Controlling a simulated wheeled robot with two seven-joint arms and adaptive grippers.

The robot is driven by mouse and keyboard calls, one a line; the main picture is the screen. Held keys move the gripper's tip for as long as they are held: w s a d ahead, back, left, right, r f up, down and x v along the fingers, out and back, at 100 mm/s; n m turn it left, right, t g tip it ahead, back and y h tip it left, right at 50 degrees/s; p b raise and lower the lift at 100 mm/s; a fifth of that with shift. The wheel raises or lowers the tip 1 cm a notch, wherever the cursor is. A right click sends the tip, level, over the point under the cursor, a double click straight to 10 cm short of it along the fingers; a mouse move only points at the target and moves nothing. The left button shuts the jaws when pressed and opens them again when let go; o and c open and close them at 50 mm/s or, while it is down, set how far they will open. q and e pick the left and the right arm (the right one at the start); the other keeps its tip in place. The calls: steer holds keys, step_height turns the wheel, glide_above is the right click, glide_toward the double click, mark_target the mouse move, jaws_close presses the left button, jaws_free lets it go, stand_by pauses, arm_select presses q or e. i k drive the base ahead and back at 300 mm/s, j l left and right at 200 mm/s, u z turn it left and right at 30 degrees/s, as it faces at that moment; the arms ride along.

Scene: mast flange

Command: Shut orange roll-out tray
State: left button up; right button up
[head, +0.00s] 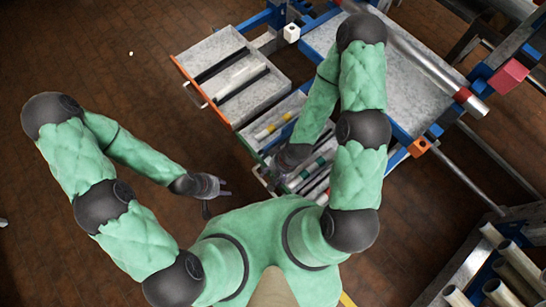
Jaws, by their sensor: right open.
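The orange-fronted roll-out tray (226,47) is pulled out to the left of the blue-framed rack. Its thin orange front edge (188,78) and pale bar handle (197,97) face left. Grey and dark long pieces lie in it. My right gripper (270,174) is open at the front of the lower, green-edged tray, apart from the orange tray; my arm partly hides its fingers. My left gripper (218,197) is open, its fingers spread, and empty over the floor to the left of the trays.
The green-edged tray (246,144) is also out and holds several coloured rods. A grey worktop (402,88) with a long metal tube (425,62) lies to the right. Pipes (513,262) fill a rack at the lower right.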

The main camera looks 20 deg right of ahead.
mark_target(226, 75)
steer(key=i+j+u, duration=0.1)
steer(key=i+j, duration=0.2)
steer(key=i, duration=0.2)
steer(key=i+j, duration=0.2)
steer(key=i, duration=0.3)
steer(key=j+u, duration=0.05)
